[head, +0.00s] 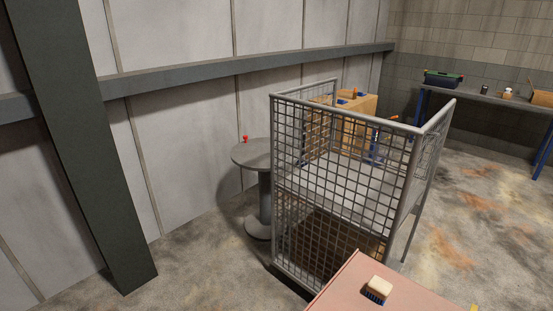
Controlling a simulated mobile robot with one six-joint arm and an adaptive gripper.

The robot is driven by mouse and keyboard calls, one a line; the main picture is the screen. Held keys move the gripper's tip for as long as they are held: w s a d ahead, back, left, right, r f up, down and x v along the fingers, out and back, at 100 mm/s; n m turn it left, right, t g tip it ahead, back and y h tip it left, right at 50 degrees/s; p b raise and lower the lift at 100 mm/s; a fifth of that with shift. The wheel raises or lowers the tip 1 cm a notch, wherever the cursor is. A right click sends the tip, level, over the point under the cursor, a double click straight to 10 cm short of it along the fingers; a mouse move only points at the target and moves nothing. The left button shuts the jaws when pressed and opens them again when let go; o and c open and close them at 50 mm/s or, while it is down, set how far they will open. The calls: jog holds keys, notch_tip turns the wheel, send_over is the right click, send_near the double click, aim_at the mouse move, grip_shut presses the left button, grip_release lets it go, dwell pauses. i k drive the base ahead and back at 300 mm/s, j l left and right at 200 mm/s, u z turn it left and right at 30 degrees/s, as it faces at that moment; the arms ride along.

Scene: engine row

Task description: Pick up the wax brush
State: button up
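A brush with a cream block (380,284) and dark blue bristles lies on a pinkish-red surface (345,284) at the bottom right of the head view. It looks like the wax brush, but no marking shows to confirm it. It appears to rest with its bristles down, near the far edge of that surface. Nothing touches it from above. My gripper is not in view.
A grey wire-mesh cage (335,190) stands just behind the pink surface, with a tan box (350,115) at its far side. A round grey table (252,155) holds a small red object (245,139). A workbench (480,97) stands back right. Floor is open at right.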

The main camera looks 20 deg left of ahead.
aim_at(378, 289)
jog(key=i+j+z, duration=0.15)
jog(key=j, duration=0.55)
jog(key=j+z, duration=0.15)
jog(key=j, duration=0.55)
jog(key=i, duration=0.05)
